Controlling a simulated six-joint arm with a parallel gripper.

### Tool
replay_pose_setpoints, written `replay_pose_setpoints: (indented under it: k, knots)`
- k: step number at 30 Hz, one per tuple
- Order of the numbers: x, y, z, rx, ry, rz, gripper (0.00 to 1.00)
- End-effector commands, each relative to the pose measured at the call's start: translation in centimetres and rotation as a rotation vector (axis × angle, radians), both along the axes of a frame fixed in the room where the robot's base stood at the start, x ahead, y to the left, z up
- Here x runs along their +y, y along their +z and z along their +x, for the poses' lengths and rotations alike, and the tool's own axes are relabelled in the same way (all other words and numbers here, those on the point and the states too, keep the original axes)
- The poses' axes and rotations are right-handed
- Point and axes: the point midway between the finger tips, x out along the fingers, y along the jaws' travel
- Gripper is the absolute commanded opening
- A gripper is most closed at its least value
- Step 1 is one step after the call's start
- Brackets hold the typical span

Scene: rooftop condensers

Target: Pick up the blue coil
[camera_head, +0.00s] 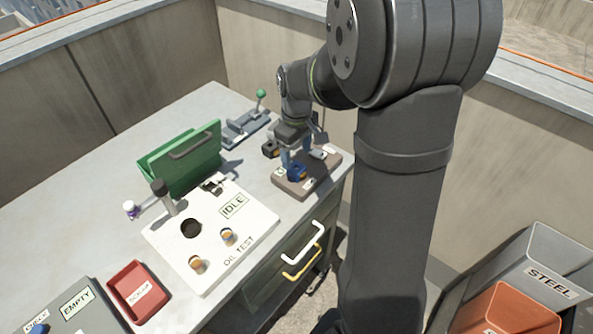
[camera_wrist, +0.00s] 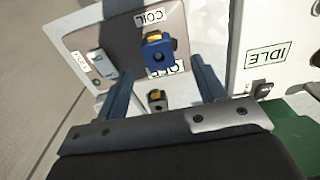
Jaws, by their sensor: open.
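The blue coil (camera_head: 296,173) sits on a brown-grey board (camera_head: 322,180) near the right edge of the bench. In the wrist view the blue coil (camera_wrist: 159,57) is a blue block with a yellow-orange top, beside a COIL label. My gripper (camera_head: 292,158) is above the board, close over the coil. In the wrist view its two blue fingers (camera_wrist: 160,66) are spread apart, with the coil beyond and between their tips. Nothing is held. I cannot tell the exact height gap between fingertips and coil.
A pale part (camera_wrist: 102,63) and a dark block with an orange top (camera_wrist: 157,99) are near the coil. A green case (camera_head: 185,160), a lever fixture (camera_head: 245,128) and a white OIL TEST panel (camera_head: 212,258) stand left. A red tray (camera_head: 138,290) lies front left.

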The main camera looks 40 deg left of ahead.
Motion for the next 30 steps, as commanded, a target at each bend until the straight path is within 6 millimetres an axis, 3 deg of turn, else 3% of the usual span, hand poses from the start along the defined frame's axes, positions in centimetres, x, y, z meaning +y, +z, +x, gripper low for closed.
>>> replay_pose_setpoints:
  k: [8,16,25,26,30]
  knots:
    - [0.1,-2.2,0.1,0.000,-0.001,-0.001,0.64]
    - [0.2,-5.9,0.2,0.001,-0.001,-0.001,0.64]
    - [0.3,-6.5,0.2,-0.001,-0.001,0.001,0.64]
    - [0.3,-6.5,0.2,-0.001,-0.001,0.001,0.62]
    - [0.3,-6.5,0.2,-0.001,-0.001,0.001,0.34]
